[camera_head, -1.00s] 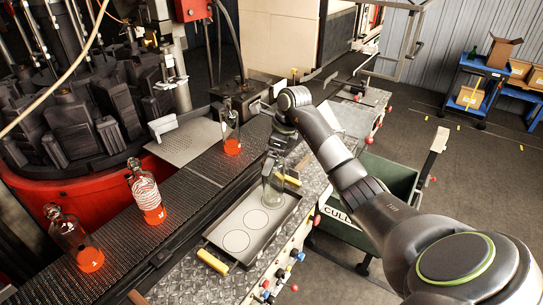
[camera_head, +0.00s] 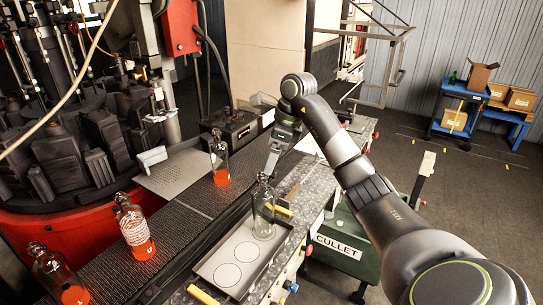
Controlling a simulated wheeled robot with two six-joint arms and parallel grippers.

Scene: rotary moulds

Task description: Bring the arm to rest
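My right arm reaches in from the right, and its gripper (camera_head: 270,168) points down just above and behind the neck of a clear glass bottle (camera_head: 263,213). The finger gap is too small to make out. The bottle stands upright in the far end of a shallow grey tray (camera_head: 207,268) with yellow handles. Two drawn circles in the tray's nearer part are empty. My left gripper is not in view.
Glowing orange-based bottles (camera_head: 219,165), (camera_head: 134,232), (camera_head: 58,277) stand on the dark conveyor (camera_head: 180,222) at left. The rotary mould machine (camera_head: 75,150) stands behind it. A green cullet bin (camera_head: 345,245) is below my arm. A blue cart (camera_head: 458,112) with boxes is far right.

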